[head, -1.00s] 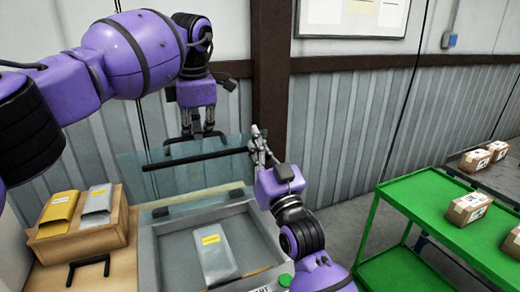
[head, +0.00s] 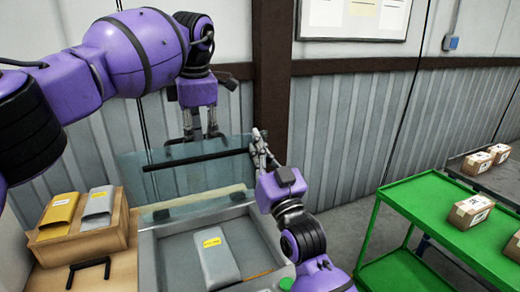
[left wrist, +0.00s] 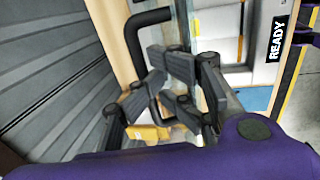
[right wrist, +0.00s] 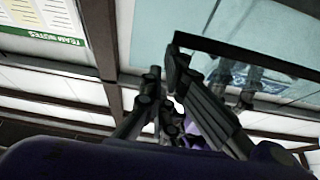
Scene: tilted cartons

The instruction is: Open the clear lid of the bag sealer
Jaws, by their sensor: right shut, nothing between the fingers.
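The clear lid (head: 182,182) of the bag sealer (head: 150,240) stands raised at the sealer's back, with a dark handle bar (head: 200,160) across it. My right gripper (head: 259,135) is shut and empty beside the bar's right end; I cannot tell whether it touches. The lid (right wrist: 275,40) and its bar (right wrist: 240,55) also show close to that gripper in the right wrist view. My left gripper (head: 203,136) is open and empty, pointing down by the lid's upper edge. A grey pouch (head: 217,257) with a yellow label lies in the sealer's bed.
A wooden box (head: 110,240) with a yellow pouch (head: 58,215) and a grey pouch (head: 98,206) stands at the left. A green cart (head: 420,195) with a carton (head: 470,211) is at the right. A brown post (head: 271,80) and ribbed wall (head: 335,115) are behind.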

